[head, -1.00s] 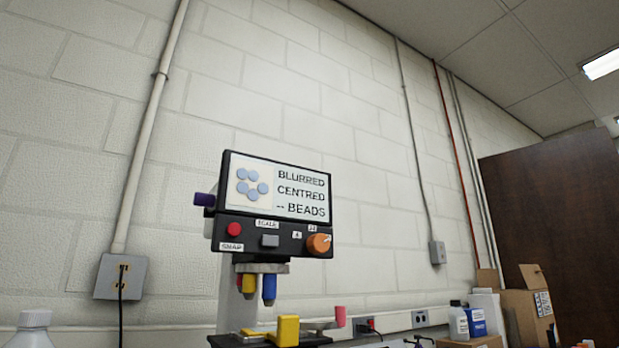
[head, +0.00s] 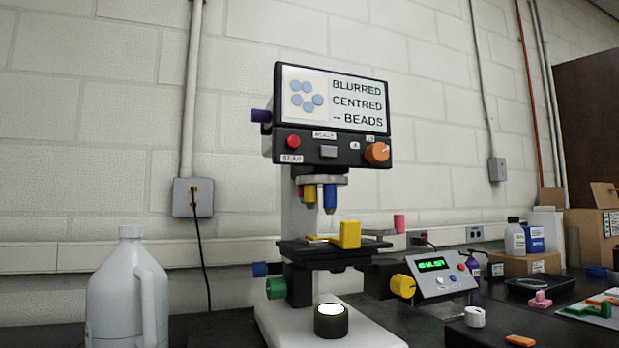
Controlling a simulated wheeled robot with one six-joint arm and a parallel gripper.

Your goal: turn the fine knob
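A microscope with a white base (head: 340,335) stands on the dark bench, and a screen (head: 331,97) on top reads "BLURRED CENTRED -- BEADS" beside pale blue dots. At the left of its stand are a green knob (head: 276,288) and a smaller blue knob (head: 260,269). A yellow knob (head: 403,286) sits at the right, beside a grey control box (head: 441,280) with a green display. None of these knobs has a readable label, so I cannot tell which is the fine knob. My gripper is not in view.
A large white jug (head: 127,295) stands at the left of the microscope. Bottles (head: 515,238), cardboard boxes (head: 590,235), a white knob-like piece (head: 474,316) and an orange piece (head: 520,341) are at the right. The wall behind has conduits and outlet boxes.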

